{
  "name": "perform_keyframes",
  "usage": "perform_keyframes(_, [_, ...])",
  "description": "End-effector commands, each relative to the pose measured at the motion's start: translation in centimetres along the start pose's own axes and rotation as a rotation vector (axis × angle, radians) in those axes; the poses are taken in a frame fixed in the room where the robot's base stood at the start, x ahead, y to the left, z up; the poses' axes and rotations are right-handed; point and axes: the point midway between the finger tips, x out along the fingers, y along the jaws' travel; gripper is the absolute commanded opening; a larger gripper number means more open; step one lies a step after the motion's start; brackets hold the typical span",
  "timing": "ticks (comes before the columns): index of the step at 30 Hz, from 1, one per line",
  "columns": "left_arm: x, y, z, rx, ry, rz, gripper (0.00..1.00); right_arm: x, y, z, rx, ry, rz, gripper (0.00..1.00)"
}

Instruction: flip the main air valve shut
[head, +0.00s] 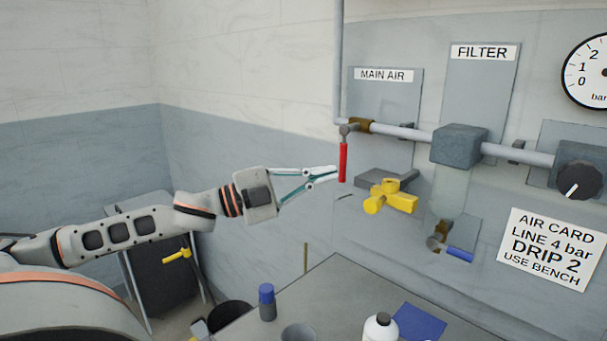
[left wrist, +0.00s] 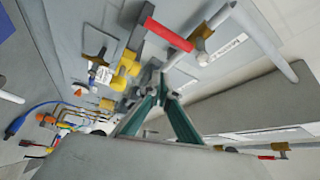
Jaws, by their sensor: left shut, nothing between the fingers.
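The main air valve is a brass body (head: 359,126) on the grey pipe under the MAIN AIR label (head: 384,75). Its red lever (head: 343,162) hangs straight down, across the line of the pipe. The lever also shows in the left wrist view (left wrist: 169,34), near the top. My left gripper (head: 338,173) is shut and empty, with its fingertips right beside the lever's left side in the head view. I cannot tell whether they touch it. In the left wrist view the fingertips (left wrist: 162,88) meet below the lever. My right gripper is not in view.
A filter block (head: 459,146) and a regulator knob (head: 580,181) are on the pipe. A bench (head: 345,282) with bottles stands below.

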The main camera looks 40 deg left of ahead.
Motion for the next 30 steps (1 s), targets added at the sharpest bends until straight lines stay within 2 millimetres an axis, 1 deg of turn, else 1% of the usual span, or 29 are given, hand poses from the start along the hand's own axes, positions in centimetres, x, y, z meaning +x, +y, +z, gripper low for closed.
perform_keyframes(1, [-0.3,-0.1,0.0,-0.002,-0.002,0.002,0.0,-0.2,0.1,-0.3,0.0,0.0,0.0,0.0])
perform_keyframes(9, [-2.2,-0.4,-0.1,-0.001,-0.002,0.003,0.0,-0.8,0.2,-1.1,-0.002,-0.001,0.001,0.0])
perform_keyframes(15, [-3.4,-0.6,-0.1,-0.001,-0.002,0.002,0.0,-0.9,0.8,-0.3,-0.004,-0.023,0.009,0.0])
perform_keyframes(21, [-3.9,-0.7,-0.1,0.002,-0.001,0.002,0.0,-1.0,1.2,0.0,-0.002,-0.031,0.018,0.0])
perform_keyframes(30, [-4.0,-0.7,-0.1,0.002,-0.001,0.002,0.0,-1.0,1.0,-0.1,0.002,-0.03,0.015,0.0])
